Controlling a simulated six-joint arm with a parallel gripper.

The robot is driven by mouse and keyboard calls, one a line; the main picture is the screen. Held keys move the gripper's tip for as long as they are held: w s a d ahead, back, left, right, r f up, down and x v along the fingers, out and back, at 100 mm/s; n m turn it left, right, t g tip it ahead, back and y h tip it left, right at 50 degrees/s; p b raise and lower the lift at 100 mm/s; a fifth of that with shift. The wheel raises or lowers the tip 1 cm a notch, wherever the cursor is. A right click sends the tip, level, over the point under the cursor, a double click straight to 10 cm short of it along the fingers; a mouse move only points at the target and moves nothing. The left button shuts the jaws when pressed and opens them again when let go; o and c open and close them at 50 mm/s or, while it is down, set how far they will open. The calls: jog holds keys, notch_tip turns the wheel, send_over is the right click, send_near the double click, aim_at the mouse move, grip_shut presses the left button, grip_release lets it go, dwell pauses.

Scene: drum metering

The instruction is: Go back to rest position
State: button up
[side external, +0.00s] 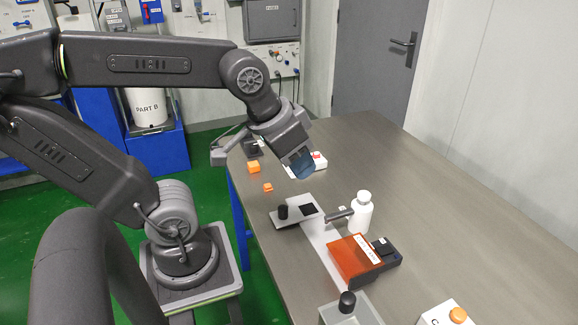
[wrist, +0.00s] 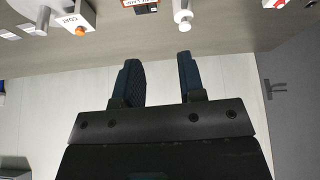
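My gripper (side external: 301,164) hangs over the far left part of the table, above the tabletop and apart from the things on it. In the wrist view my gripper (wrist: 160,80) shows two dark blue fingers with a clear gap between them. Nothing is held in the gap. The white bottle (side external: 361,213) stands upright on the table, and its white shape also shows beyond the fingers in the wrist view (wrist: 183,14).
Blue stands and a wall panel are behind. The table's right side is clear.

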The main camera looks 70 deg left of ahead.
jog(key=shift+s+d+f+m, duration=0.2)
jog(key=shift+s+f, duration=0.05)
jog(key=shift+s, duration=0.2)
jog(key=shift+s+d+f+m, duration=0.15)
jog(key=shift+s+f+m, duration=0.1)
jog(key=shift+s, duration=0.15)
